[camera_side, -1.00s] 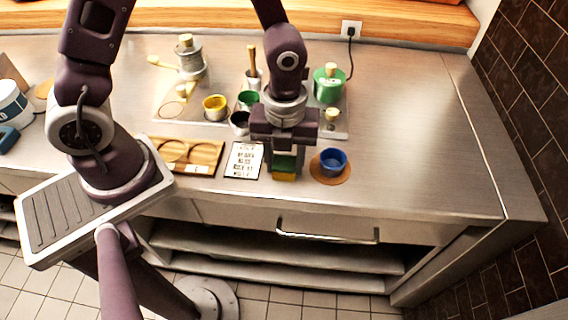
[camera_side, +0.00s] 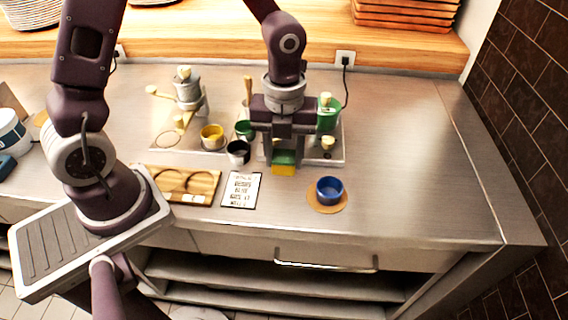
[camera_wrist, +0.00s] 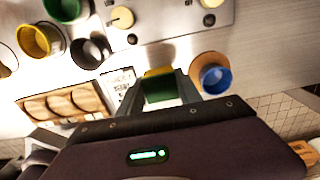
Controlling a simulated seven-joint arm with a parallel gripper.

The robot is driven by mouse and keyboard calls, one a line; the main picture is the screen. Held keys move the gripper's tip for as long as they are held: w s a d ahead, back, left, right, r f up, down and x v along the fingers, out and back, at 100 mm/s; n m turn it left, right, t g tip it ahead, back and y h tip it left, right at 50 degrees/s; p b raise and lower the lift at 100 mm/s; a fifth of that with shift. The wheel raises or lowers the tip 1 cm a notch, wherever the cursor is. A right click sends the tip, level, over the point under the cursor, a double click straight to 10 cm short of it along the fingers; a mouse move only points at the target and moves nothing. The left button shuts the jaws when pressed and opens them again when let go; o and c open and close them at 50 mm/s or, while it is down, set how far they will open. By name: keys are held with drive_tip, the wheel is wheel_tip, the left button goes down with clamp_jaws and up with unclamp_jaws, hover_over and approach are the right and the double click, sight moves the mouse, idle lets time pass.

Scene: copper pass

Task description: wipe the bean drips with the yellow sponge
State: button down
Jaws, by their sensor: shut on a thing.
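My gripper (camera_side: 284,160) is shut on the yellow sponge (camera_side: 284,169), which has a green upper layer. The gripper points down over the steel counter, behind and left of the blue cup. In the wrist view the sponge (camera_wrist: 160,88) sits between my two fingers, its yellow edge on the far side. I cannot tell whether it touches the counter. I cannot make out any bean drips in either view; the gripper and sponge hide part of the counter.
The blue cup (camera_side: 329,190) stands on a round tan coaster (camera_side: 313,206). A printed card (camera_side: 241,190) and a wooden tray (camera_side: 178,186) lie left. Yellow (camera_side: 212,137), green (camera_side: 245,131) and dark (camera_side: 238,152) cups stand behind. The counter's right side (camera_side: 420,180) is clear.

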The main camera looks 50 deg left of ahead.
drive_tip(key=shift+r, duration=1.85)
